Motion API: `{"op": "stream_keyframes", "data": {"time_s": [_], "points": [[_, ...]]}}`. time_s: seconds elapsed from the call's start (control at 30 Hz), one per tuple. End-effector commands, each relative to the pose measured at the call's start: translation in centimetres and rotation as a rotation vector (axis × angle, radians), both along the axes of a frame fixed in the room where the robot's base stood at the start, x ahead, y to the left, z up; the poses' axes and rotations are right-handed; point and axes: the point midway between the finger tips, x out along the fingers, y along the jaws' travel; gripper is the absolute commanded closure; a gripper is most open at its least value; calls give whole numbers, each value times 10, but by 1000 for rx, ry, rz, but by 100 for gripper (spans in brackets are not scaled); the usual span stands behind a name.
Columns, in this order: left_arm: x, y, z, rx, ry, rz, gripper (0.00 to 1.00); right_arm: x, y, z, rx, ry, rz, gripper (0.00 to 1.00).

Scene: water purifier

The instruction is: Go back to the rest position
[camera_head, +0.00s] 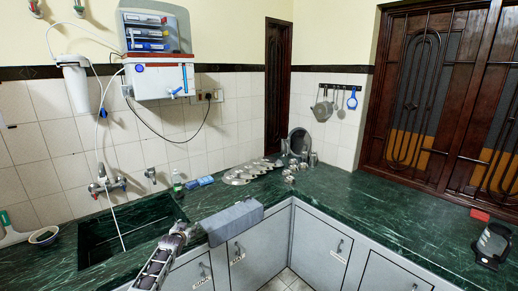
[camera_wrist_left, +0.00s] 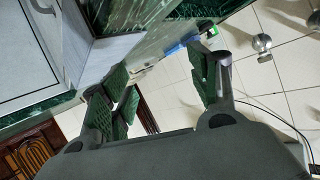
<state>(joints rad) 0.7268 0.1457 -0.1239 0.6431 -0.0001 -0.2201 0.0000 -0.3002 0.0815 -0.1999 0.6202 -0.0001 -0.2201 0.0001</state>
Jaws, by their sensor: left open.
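My left gripper (camera_head: 180,231) is over the counter's front edge, just in front of the sink, in the head view. In the left wrist view my left gripper (camera_wrist_left: 162,75) has its fingers wide apart, with nothing between them. The space between the fingers shows tiled wall and the counter. My right gripper is not in view.
The sink (camera_head: 125,235) is cut into the green counter (camera_head: 345,205). A bottle (camera_head: 177,181), blue packs (camera_head: 200,182) and steel plates (camera_head: 245,172) stand at the back. A black object (camera_head: 492,243) is at far right. The right-hand counter is mostly clear.

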Motion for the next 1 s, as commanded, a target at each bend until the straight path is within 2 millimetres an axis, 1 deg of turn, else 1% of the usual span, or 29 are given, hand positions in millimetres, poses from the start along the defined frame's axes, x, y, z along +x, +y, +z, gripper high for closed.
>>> {"op": "stream_keyframes", "data": {"time_s": [0.03, 0.07, 0.1, 0.27, 0.4, 0.47, 0.6, 0.67, 0.7, 0.8, 0.87, 0.9, 0.97, 1.0], "points": [[-12, -3, -24, 1, 28, -4, 39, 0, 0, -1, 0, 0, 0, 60], [-18, -5, -35, 1, 42, -6, 39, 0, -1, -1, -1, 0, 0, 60], [-26, -7, -51, 1, 62, -9, 39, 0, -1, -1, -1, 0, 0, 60], [-63, -15, -110, 4, 136, -20, 39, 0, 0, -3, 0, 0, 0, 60], [-99, -22, -160, 5, 201, -30, 39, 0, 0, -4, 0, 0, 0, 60], [-115, -25, -180, 5, 230, -33, 39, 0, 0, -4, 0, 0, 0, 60], [-155, -32, -226, 4, 294, -43, 39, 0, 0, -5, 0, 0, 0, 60], [-173, -35, -245, 3, 321, -48, 39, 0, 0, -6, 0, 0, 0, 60], [-185, -38, -258, 3, 340, -50, 39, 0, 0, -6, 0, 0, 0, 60], [-217, -43, -287, 1, 385, -57, 39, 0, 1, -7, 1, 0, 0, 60], [-237, -45, -305, 0, 412, -61, 39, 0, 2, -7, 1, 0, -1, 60], [-250, -47, -316, 0, 431, -63, 39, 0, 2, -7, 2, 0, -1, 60], [-271, -50, -332, -2, 458, -66, 39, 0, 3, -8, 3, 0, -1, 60], [-285, -52, -343, -3, 476, -69, 39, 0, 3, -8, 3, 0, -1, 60]]}}
